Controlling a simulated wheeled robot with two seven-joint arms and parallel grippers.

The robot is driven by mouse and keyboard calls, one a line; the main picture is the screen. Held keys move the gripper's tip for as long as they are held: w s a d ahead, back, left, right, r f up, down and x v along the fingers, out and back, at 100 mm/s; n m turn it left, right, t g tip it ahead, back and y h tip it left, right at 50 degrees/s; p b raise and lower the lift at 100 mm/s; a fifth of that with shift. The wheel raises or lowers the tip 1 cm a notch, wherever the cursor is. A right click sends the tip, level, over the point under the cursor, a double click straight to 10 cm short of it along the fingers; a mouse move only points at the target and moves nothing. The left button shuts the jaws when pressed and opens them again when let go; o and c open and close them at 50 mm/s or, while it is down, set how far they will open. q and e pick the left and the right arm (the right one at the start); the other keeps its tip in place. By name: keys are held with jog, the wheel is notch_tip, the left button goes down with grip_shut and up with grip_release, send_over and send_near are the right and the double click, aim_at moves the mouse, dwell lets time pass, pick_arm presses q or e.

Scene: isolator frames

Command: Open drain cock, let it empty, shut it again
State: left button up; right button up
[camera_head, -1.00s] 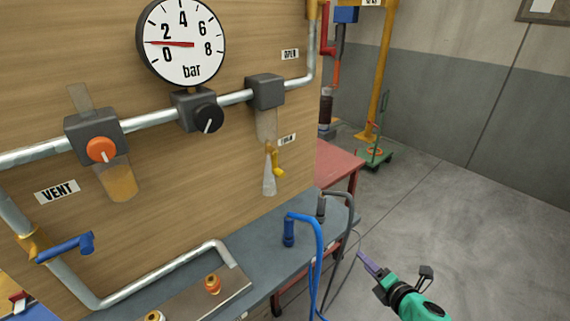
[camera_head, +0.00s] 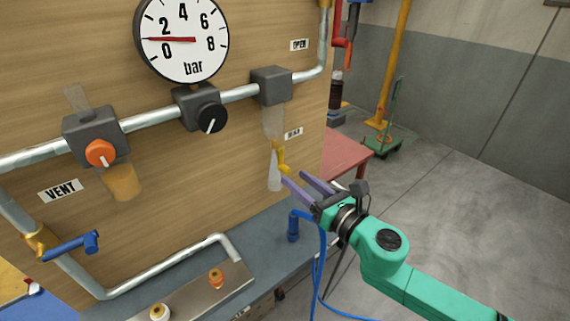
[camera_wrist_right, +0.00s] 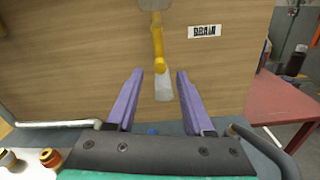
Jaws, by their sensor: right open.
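The yellow drain cock (camera_head: 281,158) is on the wooden panel, below a translucent bowl (camera_head: 273,122) under a dark grey block. Its yellow handle hangs down in the right wrist view (camera_wrist_right: 158,45), next to the DRAIN label (camera_wrist_right: 204,31). A pale cone-shaped outlet (camera_head: 274,180) hangs below the cock. My right gripper (camera_head: 294,177) is open and empty, with its purple fingers pointing at the panel just below and right of the cock. In the right wrist view the handle's lower end and the outlet show between the fingertips, apparently beyond them. My left gripper is out of view.
A pressure gauge (camera_head: 181,40) reads a little above 0. The black knob (camera_head: 210,118), orange vent knob (camera_head: 100,153) and blue lever (camera_head: 70,246) sit to the left. Blue hose (camera_head: 322,265) runs below my right gripper. A red table (camera_head: 345,150) stands behind the panel's edge.

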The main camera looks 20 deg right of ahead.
aim_at(290, 174)
jog(key=p+x, duration=0.1)
jog(key=x, duration=0.4)
jog(key=shift+w+r+p, duration=0.1)
jog(key=shift+w+p, duration=0.05)
jog(key=shift+p, duration=0.25)
jog(key=shift+w+a, duration=0.1)
jog(key=shift+w, duration=0.1)
grip_shut()
jog(key=shift+s, duration=0.1)
jog(key=s+a+r+m+p, duration=0.1)
jog(key=a+r+m+p, duration=0.1)
jog(key=m, duration=0.7)
jog(key=a+r+m+p, duration=0.2)
jog(key=m+p, duration=0.3)
jog(key=m, duration=0.4)
jog(key=shift+s+a+r, duration=0.35)
jog(key=shift+s+r, duration=0.05)
